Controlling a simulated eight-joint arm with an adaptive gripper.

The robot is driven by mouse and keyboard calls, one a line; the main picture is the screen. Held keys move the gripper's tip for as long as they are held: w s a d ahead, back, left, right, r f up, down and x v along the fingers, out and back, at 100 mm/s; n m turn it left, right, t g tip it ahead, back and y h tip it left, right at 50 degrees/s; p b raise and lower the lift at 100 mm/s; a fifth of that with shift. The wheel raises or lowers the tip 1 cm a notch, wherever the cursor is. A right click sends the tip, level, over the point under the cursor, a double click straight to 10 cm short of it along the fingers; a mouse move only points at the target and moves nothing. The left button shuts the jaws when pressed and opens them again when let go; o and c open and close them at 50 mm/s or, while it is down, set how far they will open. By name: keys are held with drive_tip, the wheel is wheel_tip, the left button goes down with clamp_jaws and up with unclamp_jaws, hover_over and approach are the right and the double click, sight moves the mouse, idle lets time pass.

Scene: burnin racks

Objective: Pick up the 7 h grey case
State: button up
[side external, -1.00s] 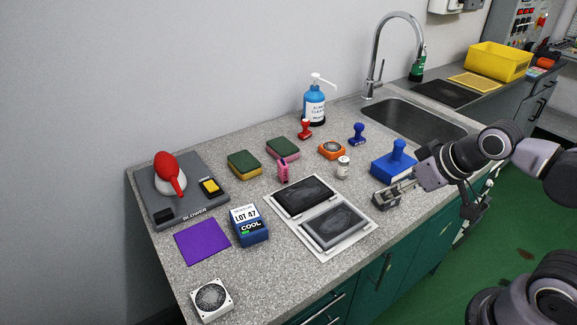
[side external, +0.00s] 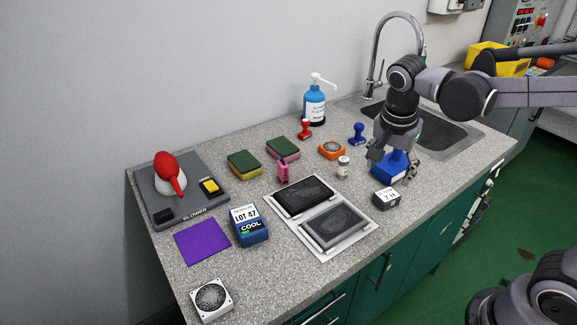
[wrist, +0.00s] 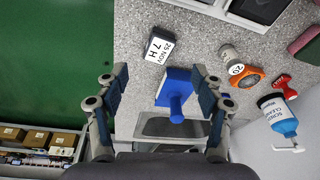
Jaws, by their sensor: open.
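The grey case (side external: 386,198) with a white "7 H" label lies on the counter near its front edge, right of the white tray. In the wrist view the case (wrist: 155,46) sits beyond my fingertips, its label reading "25 NOV 7 H". My gripper (wrist: 163,78) is open and empty. In the side view my gripper (side external: 394,168) points down over the blue block with a handle (side external: 388,170), behind the case and apart from it. In the wrist view the blue block (wrist: 177,90) shows between my fingers.
A white tray (side external: 345,243) with two dark pads lies left of the case. A small white jar (side external: 343,166), an orange device (side external: 331,150) and a blue stamp (side external: 357,134) stand behind. The sink (side external: 450,130) is at right. Bare counter lies around the case.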

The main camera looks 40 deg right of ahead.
sight(387, 194)
drive_tip(key=shift+w+d+f+m+g+h, duration=0.2)
drive_tip(key=shift+d+f+m, duration=0.5)
drive_tip(key=shift+f, duration=1.05)
drive_tip(key=shift+w+d+f+m+g+h, duration=0.1)
drive_tip(key=shift+w+d+f+m+g, duration=0.2)
drive_tip(key=shift+d+f+m, duration=1)
drive_tip(key=shift+w+a+f+m+g+h, duration=0.1)
drive_tip(key=shift+w+f+m+g, duration=0.15)
drive_tip(key=shift+f, duration=2)
drive_tip(key=shift+s, duration=0.1)
drive_tip(key=c, duration=1.3)
